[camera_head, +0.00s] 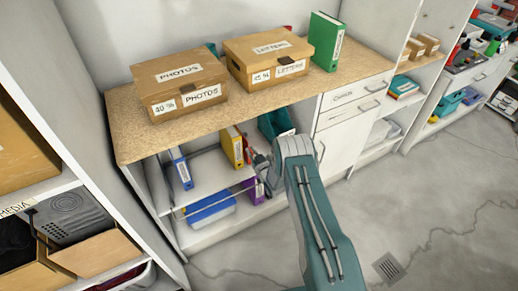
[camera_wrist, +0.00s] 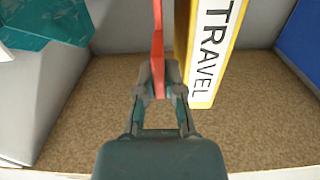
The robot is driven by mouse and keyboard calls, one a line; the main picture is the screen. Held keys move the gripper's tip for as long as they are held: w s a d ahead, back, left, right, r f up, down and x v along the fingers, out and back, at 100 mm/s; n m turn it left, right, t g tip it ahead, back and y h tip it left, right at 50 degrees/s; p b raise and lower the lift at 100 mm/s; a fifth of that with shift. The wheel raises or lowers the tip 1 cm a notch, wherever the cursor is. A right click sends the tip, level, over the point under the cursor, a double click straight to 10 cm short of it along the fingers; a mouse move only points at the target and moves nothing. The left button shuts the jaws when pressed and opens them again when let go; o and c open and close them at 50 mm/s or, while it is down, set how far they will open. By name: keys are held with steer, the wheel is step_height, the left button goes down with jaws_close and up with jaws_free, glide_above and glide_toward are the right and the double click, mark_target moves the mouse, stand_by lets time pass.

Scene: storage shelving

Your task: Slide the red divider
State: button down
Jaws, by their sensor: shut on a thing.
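The red divider (camera_wrist: 157,35) stands as a thin upright panel in the wrist view, and a small part of it shows in the head view (camera_head: 247,148). My gripper (camera_wrist: 159,78) is shut on its near edge, one finger on each side. The yellow binder labelled TRAVEL (camera_wrist: 212,45) stands just right of the divider in the wrist view. In the head view the arm reaches into the open shelf, and my gripper (camera_head: 260,165) is partly hard to make out there.
A teal holder (camera_wrist: 45,22) stands left of the divider in the wrist view, with bare shelf floor (camera_wrist: 95,110) between. A blue binder (camera_wrist: 300,40) is at the far right. The wooden top (camera_head: 130,138) with cardboard boxes overhangs the shelf.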

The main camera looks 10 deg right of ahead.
steer(key=s+a, duration=0.4)
steer(key=a, duration=0.8)
steer(key=s+a, duration=0.4)
steer(key=a, duration=0.8)
steer(key=shift+a, duration=0.35)
steer(key=c, duration=0.8)
jaws_free()
steer(key=shift+w, duration=0.1)
steer(key=shift+o, duration=0.2)
steer(key=v, duration=1.2)
